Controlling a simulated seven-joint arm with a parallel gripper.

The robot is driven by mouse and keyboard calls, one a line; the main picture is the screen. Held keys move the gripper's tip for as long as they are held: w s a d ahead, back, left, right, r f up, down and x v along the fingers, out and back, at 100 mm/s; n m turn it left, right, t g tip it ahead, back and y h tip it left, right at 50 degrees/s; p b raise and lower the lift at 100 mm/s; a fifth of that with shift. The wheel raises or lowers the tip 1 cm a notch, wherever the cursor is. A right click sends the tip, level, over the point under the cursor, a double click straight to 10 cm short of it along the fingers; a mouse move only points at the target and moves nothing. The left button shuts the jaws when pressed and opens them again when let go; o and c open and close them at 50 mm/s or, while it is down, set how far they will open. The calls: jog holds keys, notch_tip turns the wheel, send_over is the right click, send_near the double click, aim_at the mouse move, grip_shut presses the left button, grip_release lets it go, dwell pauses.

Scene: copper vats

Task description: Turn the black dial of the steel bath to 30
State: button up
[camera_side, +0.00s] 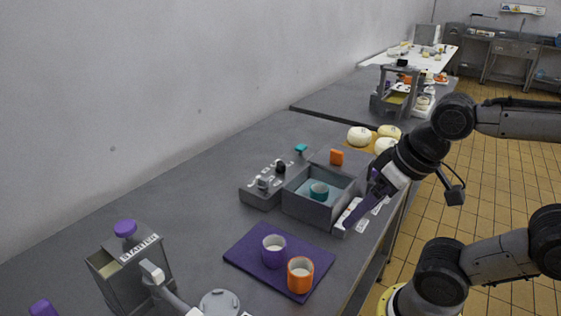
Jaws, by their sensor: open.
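I cannot tell whether this is the black dial, and no scale or number is readable. A pale panel (338,229) lies at the bath's right side, partly hidden by my gripper. My gripper (362,195) has purple fingers. It is open and empty, pointing down-left over or near this panel; contact cannot be told.
A purple mat (240,257) in front holds a purple cup (273,250) and an orange cup (300,275). A labelled metal container (140,270) stands front left. Round white items (359,137) sit behind the bath.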

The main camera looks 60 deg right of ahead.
jog(key=w+d+r+m+g, duration=0.1)
jog(key=w+d+r+m, duration=0.2)
jog(key=w+r+m, duration=1.05)
jog(key=m+g, duration=0.4)
jog(key=m, duration=0.4)
send_over(281, 162)
notch_tip(281, 162, down, 14)
notch_tip(281, 162, down, 13)
jog(key=shift+f, duration=0.1)
